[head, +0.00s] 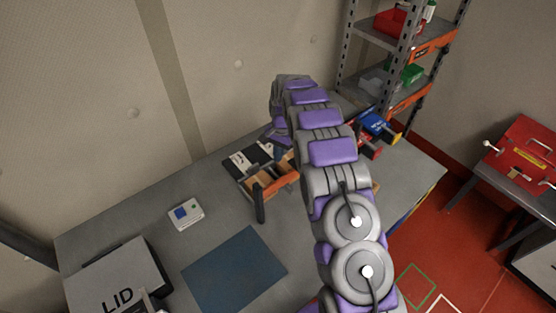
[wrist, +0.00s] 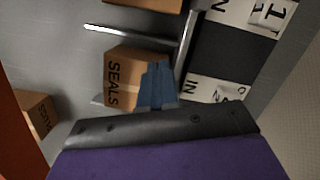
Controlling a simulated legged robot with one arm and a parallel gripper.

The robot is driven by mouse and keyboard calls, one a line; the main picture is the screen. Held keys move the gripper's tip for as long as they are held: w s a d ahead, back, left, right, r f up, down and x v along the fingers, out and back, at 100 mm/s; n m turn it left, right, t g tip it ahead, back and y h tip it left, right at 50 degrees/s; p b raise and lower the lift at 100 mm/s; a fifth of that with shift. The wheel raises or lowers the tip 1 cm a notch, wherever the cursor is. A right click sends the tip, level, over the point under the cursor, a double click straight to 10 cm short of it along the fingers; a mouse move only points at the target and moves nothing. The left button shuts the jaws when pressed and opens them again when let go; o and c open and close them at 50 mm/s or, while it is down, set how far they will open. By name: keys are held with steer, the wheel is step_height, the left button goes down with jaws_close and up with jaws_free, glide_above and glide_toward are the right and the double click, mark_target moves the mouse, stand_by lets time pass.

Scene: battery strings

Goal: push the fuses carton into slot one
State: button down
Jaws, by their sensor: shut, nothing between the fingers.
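My gripper (head: 277,132) reaches down over the back of a small slotted rack (head: 278,189) on the grey table. It is shut and empty. In the wrist view its dark jaw edge (wrist: 160,125) crosses the lower part, above a purple cover. Just beyond it is a brown carton marked SEALS (wrist: 122,80), with a blue piece (wrist: 157,86) at its right side. Another carton (wrist: 38,113) at left has a partly hidden label. A brown carton (wrist: 150,4) is cut off at the top. A label with a 1 (wrist: 265,14) is at top right. I cannot make out which carton holds fuses.
Thin metal rails (wrist: 130,34) run between the cartons. A blue mat (head: 235,270), a grey LID box (head: 118,278) and a small white device (head: 186,213) are on the table. A shelf unit (head: 400,60) stands behind at right. A red box (head: 520,147) sits farther right.

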mark_target(261, 180)
steer(key=s+a, duration=0.2)
steer(key=s, duration=0.1)
steer(key=s+a+b, duration=0.1)
steer(key=s+a, duration=0.1)
steer(key=s, duration=0.1)
steer(key=s+a, duration=0.2)
steer(key=s, duration=0.1)
steer(key=shift+s+a, duration=0.3)
steer(key=shift+f+b, duration=0.3)
steer(key=shift+f, duration=0.25)
steer(key=shift+s+d+f, duration=0.1)
steer(key=shift+f, duration=0.05)
